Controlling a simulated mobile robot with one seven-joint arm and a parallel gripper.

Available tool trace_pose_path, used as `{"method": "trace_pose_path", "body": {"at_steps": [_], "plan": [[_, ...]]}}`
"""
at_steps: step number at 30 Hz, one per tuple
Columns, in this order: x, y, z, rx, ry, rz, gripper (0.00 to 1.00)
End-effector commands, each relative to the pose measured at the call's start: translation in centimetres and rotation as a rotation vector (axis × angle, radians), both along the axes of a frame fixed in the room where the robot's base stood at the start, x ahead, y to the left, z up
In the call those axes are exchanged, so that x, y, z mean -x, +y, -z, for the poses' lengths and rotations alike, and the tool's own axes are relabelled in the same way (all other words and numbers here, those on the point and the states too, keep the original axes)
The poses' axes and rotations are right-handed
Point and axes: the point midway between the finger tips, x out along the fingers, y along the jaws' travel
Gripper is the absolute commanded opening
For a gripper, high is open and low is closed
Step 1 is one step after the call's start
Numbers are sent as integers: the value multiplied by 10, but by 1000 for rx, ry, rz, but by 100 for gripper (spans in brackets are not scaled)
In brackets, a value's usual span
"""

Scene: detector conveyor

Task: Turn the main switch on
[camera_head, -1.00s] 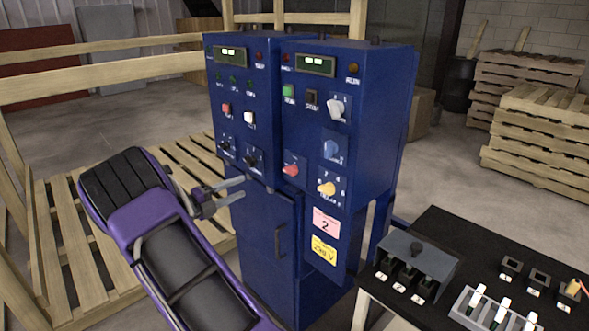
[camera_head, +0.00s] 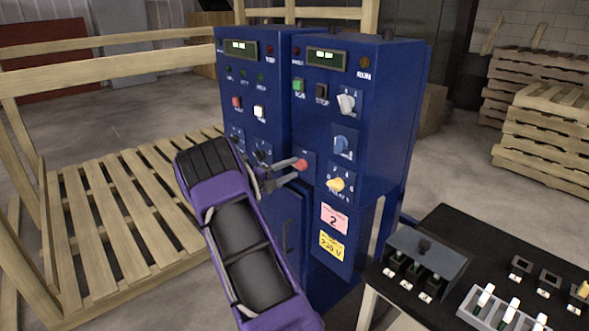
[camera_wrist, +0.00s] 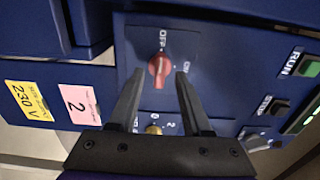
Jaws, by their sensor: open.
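The main switch is a red rotary knob (camera_head: 301,165) low on the front of the blue control cabinet (camera_head: 381,110). In the wrist view the red knob (camera_wrist: 159,68) sits on a square plate marked OFF and ON, and its ridge points roughly towards the OFF label. My gripper (camera_head: 288,171) is at the cabinet front, its fingertips close to the knob. In the wrist view my gripper (camera_wrist: 157,75) is open, with one finger on each side of the knob and gaps visible. I cannot tell how deep the fingertips reach.
A yellow knob (camera_head: 336,184), a blue knob (camera_head: 342,144) and a white knob (camera_head: 347,103) are near the red one. A black bench (camera_head: 447,225) with switches stands at right. A wooden pallet (camera_head: 115,215) lies at left; stacked pallets (camera_head: 545,135) stand at back right.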

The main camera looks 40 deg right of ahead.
Motion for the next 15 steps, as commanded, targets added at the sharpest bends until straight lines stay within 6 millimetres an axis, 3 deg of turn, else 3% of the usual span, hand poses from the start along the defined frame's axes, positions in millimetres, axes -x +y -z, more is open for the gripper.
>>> {"method": "trace_pose_path", "body": {"at_steps": [6, 15], "plan": [[-1, -18, 0, 0, -1, 1, 49], [-1, -20, 0, 0, 0, 0, 49]]}}
